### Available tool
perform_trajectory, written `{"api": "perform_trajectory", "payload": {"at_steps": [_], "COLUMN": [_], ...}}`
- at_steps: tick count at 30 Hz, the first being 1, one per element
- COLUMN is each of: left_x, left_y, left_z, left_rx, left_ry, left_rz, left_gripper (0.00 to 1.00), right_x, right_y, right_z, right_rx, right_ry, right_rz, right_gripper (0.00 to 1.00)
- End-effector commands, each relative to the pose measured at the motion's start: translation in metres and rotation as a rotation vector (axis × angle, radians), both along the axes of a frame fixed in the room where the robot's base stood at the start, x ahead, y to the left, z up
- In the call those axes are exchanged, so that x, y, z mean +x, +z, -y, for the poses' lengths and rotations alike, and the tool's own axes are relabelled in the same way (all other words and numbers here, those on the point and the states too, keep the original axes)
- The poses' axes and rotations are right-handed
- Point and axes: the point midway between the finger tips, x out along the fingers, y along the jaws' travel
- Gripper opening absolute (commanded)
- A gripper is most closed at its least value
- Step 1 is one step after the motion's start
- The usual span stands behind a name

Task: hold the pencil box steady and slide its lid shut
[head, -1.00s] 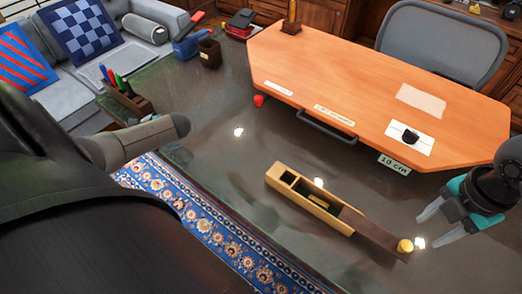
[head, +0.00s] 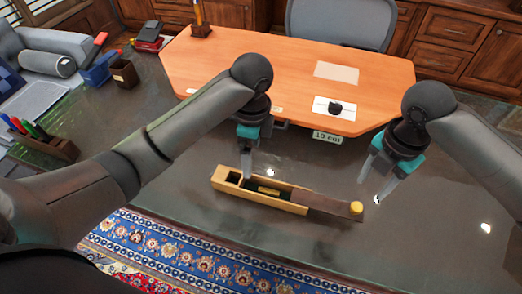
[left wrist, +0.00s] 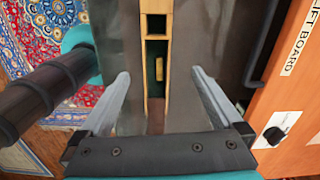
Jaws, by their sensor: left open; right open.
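The pencil box (head: 260,203) is a long, narrow, light-wood box on the dark glossy tabletop. Its dark brown lid (head: 325,204) is slid far out to the right, with a yellow knob (head: 356,208) at its outer end. The open part shows a small square compartment and a long one with a yellowish piece (head: 268,190) inside. My left gripper (head: 249,168) is open above the box's open part; in the left wrist view the box (left wrist: 146,70) lies below, between the spread fingers. My right gripper (head: 372,186) is open and empty, above and right of the knob.
An orange raised board (head: 260,65) stands behind the box, with a "10 cm" label (head: 327,137) at its front. The tabletop in front is clear.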

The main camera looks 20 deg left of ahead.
Motion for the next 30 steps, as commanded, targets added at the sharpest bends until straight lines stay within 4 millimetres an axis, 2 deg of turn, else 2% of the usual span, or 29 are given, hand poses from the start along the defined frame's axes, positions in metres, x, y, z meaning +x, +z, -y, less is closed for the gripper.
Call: {"api": "perform_trajectory", "payload": {"at_steps": [1, 5, 11, 16, 30], "left_x": [-0.001, -0.006, -0.007, -0.009, -0.008], "left_y": [0.008, 0.017, 0.008, -0.012, -0.105], "left_z": [0.011, 0.025, 0.029, 0.028, 0.026], "left_rx": [-0.016, -0.034, -0.041, -0.041, -0.036], "left_ry": [-0.042, -0.1, -0.113, -0.109, -0.108], "left_rz": [0.001, -0.005, -0.008, -0.016, -0.012], "left_gripper": [1.0, 1.0, 1.0, 1.0, 1.0], "right_x": [0.0, 0.0, 0.0, 0.0, 0.0], "right_y": [0.0, 0.0, 0.0, 0.0, 0.0], "right_z": [0.0, 0.0, 0.0, 0.0, 0.0], "right_rx": [0.0, 0.0, 0.0, 0.0, 0.0], "right_ry": [0.0, 0.0, 0.0, 0.0, 0.0], "right_rz": [0.0, 0.0, 0.0, 0.0, 0.0], "right_gripper": [0.5, 0.5, 0.5, 0.5, 0.5]}}
